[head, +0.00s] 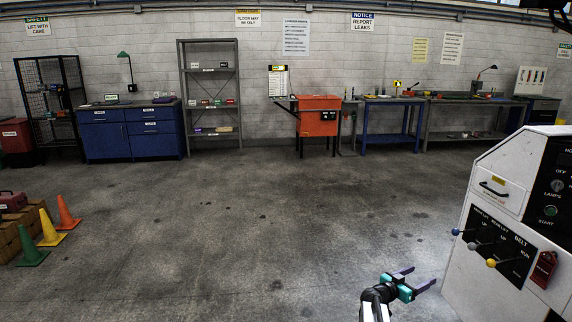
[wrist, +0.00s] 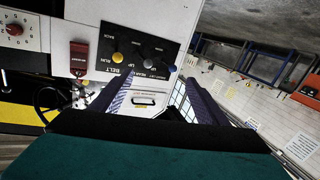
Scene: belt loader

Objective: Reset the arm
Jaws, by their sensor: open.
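My gripper (head: 415,280) is at the lower right in the head view, to the left of the white belt loader console (head: 485,255). Its two dark fingers stand apart with nothing between them. In the wrist view my gripper (wrist: 155,98) points towards the console's black lever panel (wrist: 140,48), which looks tilted there. The fingers appear apart from the panel and its yellow, grey and blue knobs. The lower part of the wrist view is filled by the teal and black gripper body.
The console also carries a red tag (head: 544,268) and a green start button (head: 550,211). Three cones, including a yellow one (head: 49,230), stand at the left. An orange cabinet (head: 319,117) and benches line the back wall. The middle floor is clear.

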